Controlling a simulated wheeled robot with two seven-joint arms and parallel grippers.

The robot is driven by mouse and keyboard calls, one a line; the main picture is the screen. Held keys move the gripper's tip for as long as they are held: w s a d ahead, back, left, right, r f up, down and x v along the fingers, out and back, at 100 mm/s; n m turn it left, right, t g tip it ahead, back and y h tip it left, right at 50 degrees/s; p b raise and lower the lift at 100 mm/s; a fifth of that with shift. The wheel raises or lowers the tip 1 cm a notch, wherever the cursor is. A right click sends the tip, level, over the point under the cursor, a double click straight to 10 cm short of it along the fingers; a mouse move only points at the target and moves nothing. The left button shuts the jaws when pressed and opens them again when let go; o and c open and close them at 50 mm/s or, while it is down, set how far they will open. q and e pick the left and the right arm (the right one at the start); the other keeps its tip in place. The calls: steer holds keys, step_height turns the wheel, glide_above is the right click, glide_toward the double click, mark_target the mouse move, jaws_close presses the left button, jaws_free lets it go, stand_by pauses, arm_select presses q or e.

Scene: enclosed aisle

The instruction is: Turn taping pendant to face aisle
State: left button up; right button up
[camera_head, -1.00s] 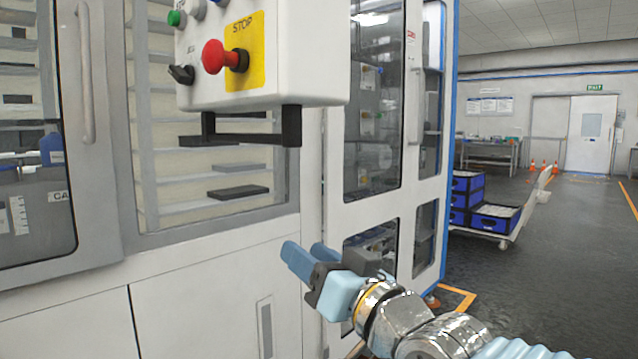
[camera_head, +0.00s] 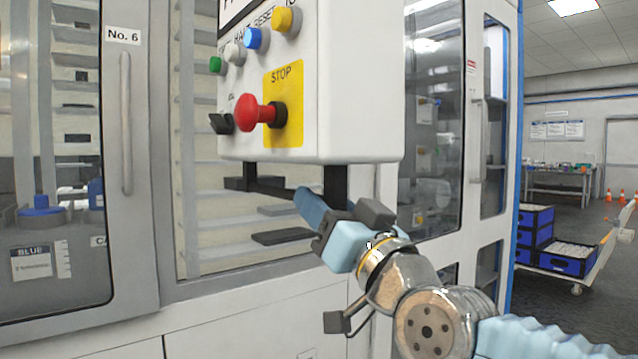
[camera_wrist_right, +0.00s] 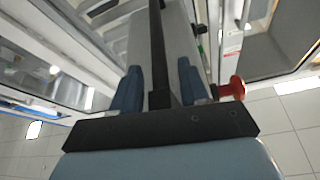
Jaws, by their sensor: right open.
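The taping pendant (camera_head: 360,80) is a white box at the top centre of the head view. Its button face, with a red stop knob (camera_head: 258,111) on a yellow plate, points toward the lower left. A black handle bar (camera_head: 272,188) hangs on brackets under it. My right gripper (camera_head: 335,205) is just below the pendant at the handle's right end, with its jaws open. In the right wrist view, the black bar (camera_wrist_right: 157,45) runs between the two blue fingers, with gaps beside it. The red knob also shows there (camera_wrist_right: 233,88). My left gripper is out of view.
A white machine cabinet with glass doors (camera_head: 440,130) stands behind the pendant. A cart with blue crates (camera_head: 567,258) is in the aisle at right. Orange cones (camera_head: 621,196) stand farther back. Aisle floor is free between the cabinet and the cart.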

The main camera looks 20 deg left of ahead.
steer(key=shift+x, duration=0.85)
jaws_close()
